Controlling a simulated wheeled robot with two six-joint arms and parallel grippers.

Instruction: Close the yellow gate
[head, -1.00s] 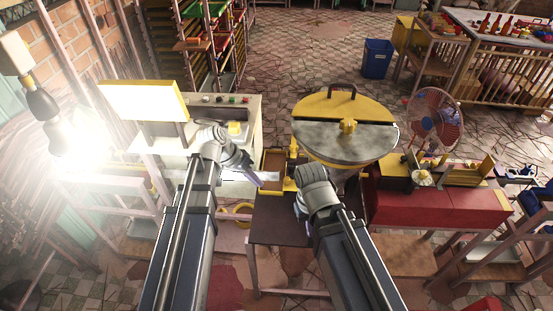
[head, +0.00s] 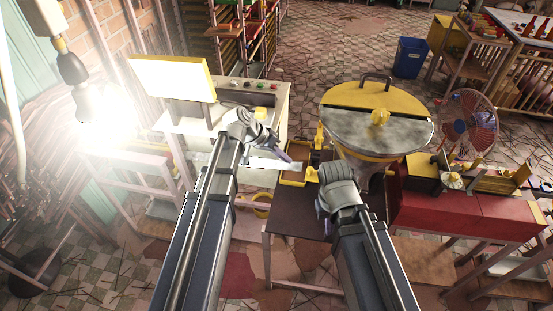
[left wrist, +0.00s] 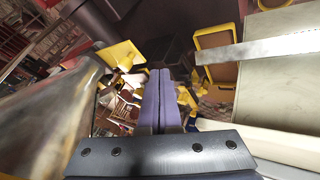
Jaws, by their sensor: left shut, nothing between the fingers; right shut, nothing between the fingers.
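A yellow upright piece (head: 319,136), which may be the yellow gate, stands by a small yellow-edged tray (head: 293,181) left of the round drum. A yellow flap also shows in the left wrist view (left wrist: 121,55), upper left of the fingers; I cannot tell if it is the same piece. My left gripper (head: 286,156) is shut and empty, just left of the upright piece and above the tray's near side. Its fingers meet in the left wrist view (left wrist: 158,85). My right gripper (head: 320,203) is shut over the dark table, its fingers partly hidden by its wrist.
The round drum (head: 376,135) with a yellow-and-grey lid stands right of the tray. A pale machine (head: 272,100) with buttons stands to the left. A red cabinet (head: 465,215) and a fan (head: 468,125) are at right. The dark table (head: 290,222) has bare room in front.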

